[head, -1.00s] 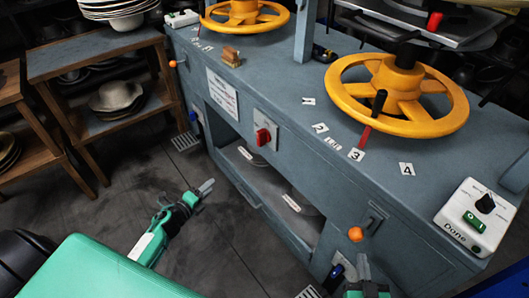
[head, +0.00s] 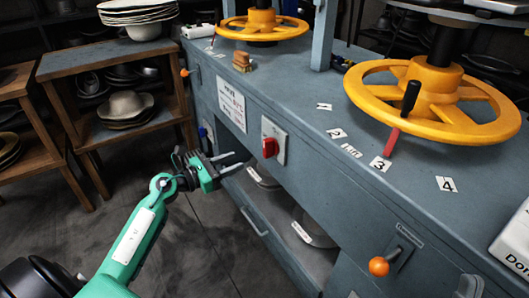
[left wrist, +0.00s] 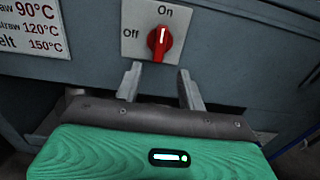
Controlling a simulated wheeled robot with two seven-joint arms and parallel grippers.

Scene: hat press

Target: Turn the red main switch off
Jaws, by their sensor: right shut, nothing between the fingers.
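The red main switch (head: 270,148) is a rotary knob on a light grey plate (head: 276,135) on the front of the blue-grey press. In the left wrist view the red knob (left wrist: 160,42) has its white mark pointing up toward "On"; "Off" is printed to its left. My left gripper (head: 239,161) is open and empty, left of and slightly below the switch, apart from it. In the left wrist view its two fingertips (left wrist: 160,76) stand below the knob, one toward each side.
Two yellow handwheels (head: 435,103) (head: 262,27) stand on the press top. An orange knob (head: 378,265) sticks out of the front at lower right. An open shelf (head: 260,215) lies below the switch. A wooden rack (head: 110,60) with hats stands at left.

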